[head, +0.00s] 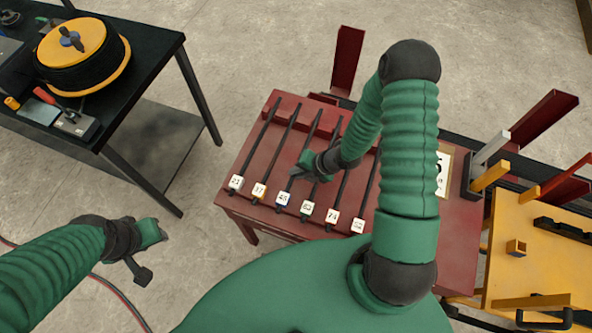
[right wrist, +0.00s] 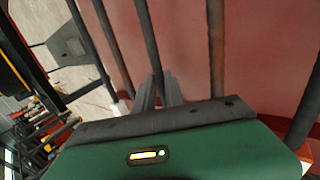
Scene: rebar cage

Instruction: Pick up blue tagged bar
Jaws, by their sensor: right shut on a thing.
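The blue tagged bar (head: 315,123) lies on the red table among several parallel dark bars. Its white tag 45 (head: 283,199) with a blue edge is at the near end. My right gripper (head: 299,170) is down at this bar's middle and shut on it, hiding part of it. In the right wrist view, the bar (right wrist: 147,38) runs between the closed fingers (right wrist: 158,92). My left gripper (head: 147,254) is open and empty, over the floor at the lower left, away from the table.
The red table (head: 262,218) holds neighbouring bars close on both sides, such as the one tagged 37 (head: 275,152). A black table (head: 150,50) with a cable reel (head: 82,52) stands at left. A yellow bench (head: 540,285) and upright posts are at right.

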